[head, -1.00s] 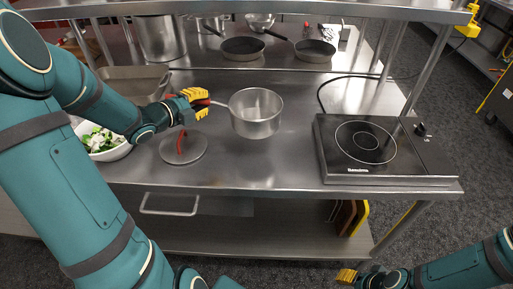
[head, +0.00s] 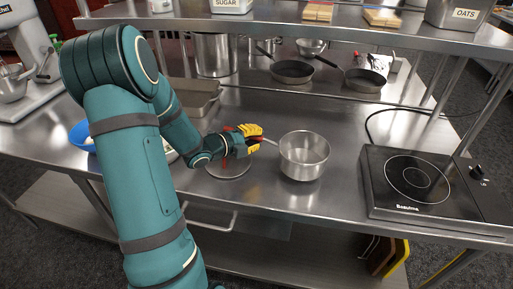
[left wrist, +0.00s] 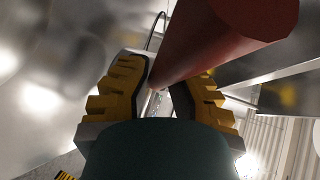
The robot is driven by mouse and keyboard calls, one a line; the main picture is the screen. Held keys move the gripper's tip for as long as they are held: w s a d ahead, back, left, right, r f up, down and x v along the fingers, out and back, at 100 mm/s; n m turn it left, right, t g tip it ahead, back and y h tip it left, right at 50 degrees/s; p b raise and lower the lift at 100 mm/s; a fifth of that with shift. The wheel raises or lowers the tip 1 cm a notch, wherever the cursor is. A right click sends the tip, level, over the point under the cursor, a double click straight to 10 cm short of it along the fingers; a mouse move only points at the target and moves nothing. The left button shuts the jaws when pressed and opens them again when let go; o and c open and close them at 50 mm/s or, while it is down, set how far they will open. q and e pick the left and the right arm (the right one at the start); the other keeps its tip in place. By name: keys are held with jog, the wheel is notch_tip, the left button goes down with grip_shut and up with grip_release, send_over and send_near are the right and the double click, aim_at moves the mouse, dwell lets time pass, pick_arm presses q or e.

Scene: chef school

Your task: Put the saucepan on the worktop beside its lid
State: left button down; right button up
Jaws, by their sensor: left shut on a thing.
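The steel saucepan (head: 304,156) is upright at the middle of the worktop (head: 335,190), to the right of its lid. I cannot tell whether its base touches the surface or is just above it. My left gripper (head: 254,138), with yellow fingers, is shut on the saucepan's red handle, left of the pan. In the left wrist view the dark red handle (left wrist: 220,40) runs between the yellow fingers (left wrist: 160,88). The round lid (head: 230,171) lies flat on the worktop, partly hidden under my left forearm. A gap separates lid and pan. My right gripper is out of view.
A black induction hob (head: 400,208) stands on the right of the worktop. Two frying pans (head: 292,71) (head: 364,80) and a stockpot (head: 213,56) stand behind. A steel tray (head: 195,97) and a blue bowl (head: 79,137) are left. Worktop between pan and hob is clear.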

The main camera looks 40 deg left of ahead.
pick_arm(q)
jog(key=shift+f, duration=1.55)
jog(key=shift+f+b, duration=0.1)
jog(key=shift+b, duration=0.3)
jog(key=c, duration=1)
grip_release()
jog(key=shift+s, duration=0.25)
jog(key=p+v, duration=0.1)
jog(key=v, duration=1)
jog(key=shift+s, duration=0.3)
